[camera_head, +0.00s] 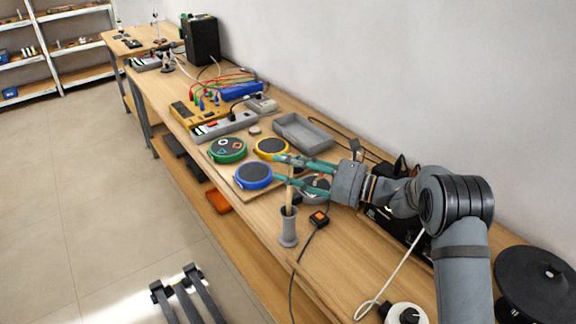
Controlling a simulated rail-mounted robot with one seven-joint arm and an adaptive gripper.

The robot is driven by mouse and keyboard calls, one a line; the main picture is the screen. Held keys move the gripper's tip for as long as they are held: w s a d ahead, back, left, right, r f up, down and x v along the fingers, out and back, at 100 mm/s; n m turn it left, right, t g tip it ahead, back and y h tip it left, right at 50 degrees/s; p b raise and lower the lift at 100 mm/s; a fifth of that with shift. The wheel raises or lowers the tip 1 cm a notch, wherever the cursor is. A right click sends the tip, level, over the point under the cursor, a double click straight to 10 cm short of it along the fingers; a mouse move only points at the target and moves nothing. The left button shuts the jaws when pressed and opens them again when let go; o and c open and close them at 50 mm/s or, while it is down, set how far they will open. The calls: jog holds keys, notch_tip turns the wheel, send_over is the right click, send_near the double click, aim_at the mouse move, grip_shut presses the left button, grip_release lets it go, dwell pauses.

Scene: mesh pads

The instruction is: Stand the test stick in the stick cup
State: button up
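The stick cup (288,231) is a grey, narrow cup standing upright near the front edge of the bench. The test stick (289,200) is thin and tan. It stands close to upright, and its lower end appears to be inside the cup's mouth. My gripper (277,169) reaches in from the right, above and behind the cup. Its two green fingers are spread apart, with the stick's upper part by them. The lower finger overlaps the stick in this view; I cannot tell whether they touch.
Behind the cup is a board with round pads: blue (253,175), green (228,149) and yellow (271,147). A grey tray (302,133) lies farther back. A small black box with an orange top (319,218) and its cable lie right of the cup.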

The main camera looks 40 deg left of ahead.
jog(key=v, duration=1.2)
dwell(0.3)
jog(key=x, duration=1.1)
jog(key=shift+s+a, duration=0.15)
jog(key=shift+a, duration=0.25)
notch_tip(320, 180, up, 5)
jog(key=p, duration=0.4)
jog(key=shift+a+r+p, duration=0.15)
jog(key=shift+p, duration=0.15)
